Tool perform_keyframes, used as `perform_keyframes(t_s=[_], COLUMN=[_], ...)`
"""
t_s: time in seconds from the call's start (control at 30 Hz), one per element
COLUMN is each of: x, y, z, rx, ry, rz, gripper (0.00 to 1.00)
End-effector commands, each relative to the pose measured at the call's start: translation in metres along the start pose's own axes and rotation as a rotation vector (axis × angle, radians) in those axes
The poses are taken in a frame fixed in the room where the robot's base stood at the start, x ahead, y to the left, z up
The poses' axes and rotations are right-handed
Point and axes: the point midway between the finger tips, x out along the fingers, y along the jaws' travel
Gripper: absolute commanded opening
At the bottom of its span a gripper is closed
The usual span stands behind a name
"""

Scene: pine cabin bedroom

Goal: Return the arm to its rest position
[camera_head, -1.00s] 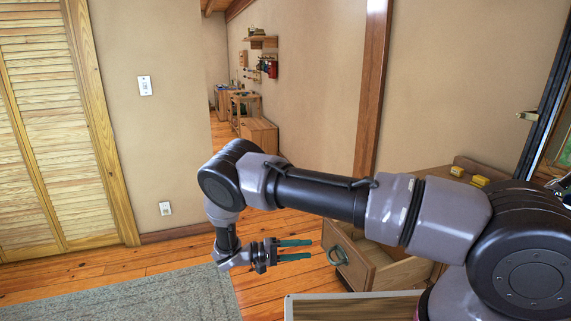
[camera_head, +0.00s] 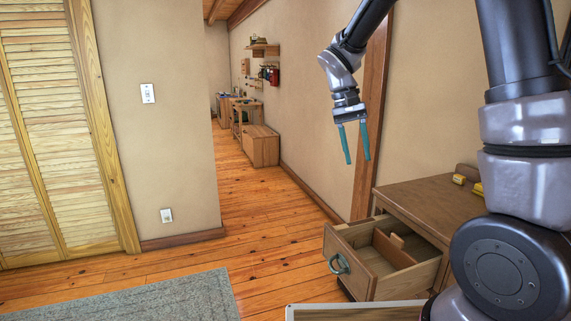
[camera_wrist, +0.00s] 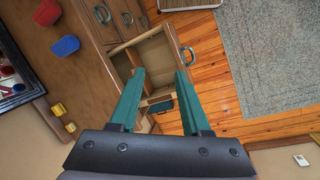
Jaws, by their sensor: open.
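My gripper (camera_head: 354,143) hangs high in front of the beige wall in the head view, with its two teal fingers pointing down. The fingers are apart and nothing is between them. In the wrist view my gripper (camera_wrist: 158,90) looks down toward a wooden dresser (camera_head: 435,205). Its drawer (camera_head: 367,263) is pulled open, and a divider shows inside. The drawer has a dark green ring handle (camera_head: 340,264). My arm rises on the right side of the head view and bends over to the gripper.
Yellow blocks (camera_head: 466,182) lie on the dresser top. A red object (camera_wrist: 46,12) and a blue one (camera_wrist: 65,46) show there in the wrist view. A grey rug (camera_head: 140,298) lies front left. A light-edged panel (camera_head: 355,310) stands at the bottom. The wooden floor toward the hallway is clear.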

Motion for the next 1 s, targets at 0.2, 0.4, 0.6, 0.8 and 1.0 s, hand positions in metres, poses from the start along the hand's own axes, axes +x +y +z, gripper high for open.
perform_keyframes(t_s=[0.2,0.4,0.6,0.8,1.0], x=[-0.045,-0.073,-0.089,-0.094,-0.094], y=[0.050,0.086,0.110,0.121,0.123], z=[0.041,0.083,0.123,0.147,0.153], rx=[0.060,0.118,0.179,0.219,0.229], ry=[0.133,0.296,0.479,0.606,0.638], rz=[-0.238,-0.412,-0.535,-0.590,-0.602], gripper=[0.47,0.47,0.47,0.47,0.47])
